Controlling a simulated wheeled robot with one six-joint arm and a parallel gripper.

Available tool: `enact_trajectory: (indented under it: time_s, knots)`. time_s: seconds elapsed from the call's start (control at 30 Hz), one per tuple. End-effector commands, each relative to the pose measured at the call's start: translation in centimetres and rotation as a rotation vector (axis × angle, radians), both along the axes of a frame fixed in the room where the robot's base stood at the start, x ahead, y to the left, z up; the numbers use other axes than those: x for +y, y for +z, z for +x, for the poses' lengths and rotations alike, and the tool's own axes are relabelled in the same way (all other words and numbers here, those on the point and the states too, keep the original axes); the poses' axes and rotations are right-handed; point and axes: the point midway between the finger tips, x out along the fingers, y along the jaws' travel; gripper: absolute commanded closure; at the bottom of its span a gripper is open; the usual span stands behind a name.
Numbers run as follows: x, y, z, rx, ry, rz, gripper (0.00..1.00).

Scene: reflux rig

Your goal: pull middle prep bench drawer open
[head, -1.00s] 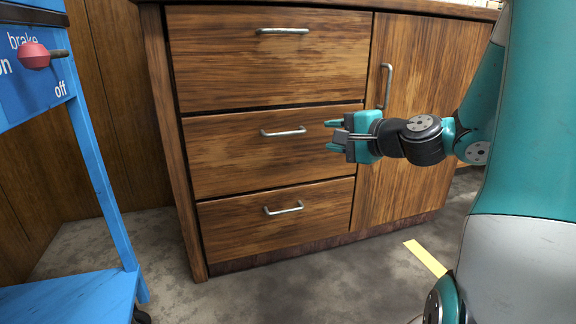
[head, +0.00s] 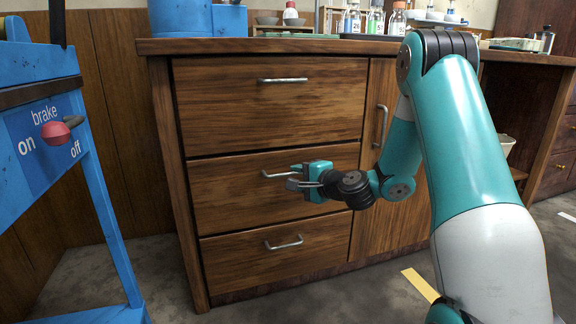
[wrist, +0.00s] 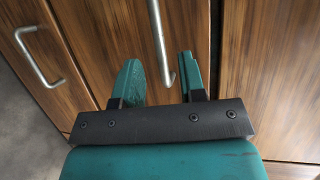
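The wooden middle drawer (head: 232,203) of the prep bench is flush with the front, between the upper and lower drawers. Its metal bar handle (head: 270,176) is partly hidden by my gripper (head: 292,176), which reaches it from the right. In the wrist view, my gripper (wrist: 160,78) is open, with a teal finger on each side of the end of the middle handle (wrist: 159,40). The handle lies closer to the right finger. I cannot tell whether they touch.
The upper drawer (head: 270,115) and lower drawer (head: 240,265) look shut. A cabinet door with an upright handle (head: 381,125) is on the right. A blue frame with a red brake knob (head: 55,133) stands at the left. Bottles and equipment stand on the benchtop (head: 210,46).

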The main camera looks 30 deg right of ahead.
Motion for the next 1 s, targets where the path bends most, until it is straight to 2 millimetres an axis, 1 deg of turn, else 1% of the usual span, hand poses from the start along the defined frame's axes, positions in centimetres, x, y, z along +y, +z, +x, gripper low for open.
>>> enact_trajectory:
  time_s: [0.03,0.1,0.27,0.4,0.63,0.67,0.7,0.77,0.8,0.83,1.0]
  knots:
    - [0.2,0.3,1.0,0.0,0.003,0.001,0.63]
    - [0.4,0.0,2.1,0.0,0.003,0.0,0.63]
    - [0.5,-0.5,3.9,-0.001,0.0,-0.001,0.63]
    - [0.6,-0.7,4.5,-0.001,0.0,0.001,0.63]
    - [0.5,-0.8,4.6,-0.001,-0.001,0.0,0.63]
    - [0.5,-0.8,4.6,-0.001,-0.001,0.0,0.65]
    - [0.5,-0.8,4.6,-0.001,-0.001,0.0,0.74]
    - [0.5,-0.8,4.6,-0.001,-0.001,0.0,0.88]
    - [0.5,-0.8,4.6,-0.001,-0.001,0.0,0.97]
    - [0.5,-0.8,4.6,-0.001,-0.001,0.0,1.0]
    - [0.5,-0.8,4.6,0.0,-0.001,0.0,1.0]
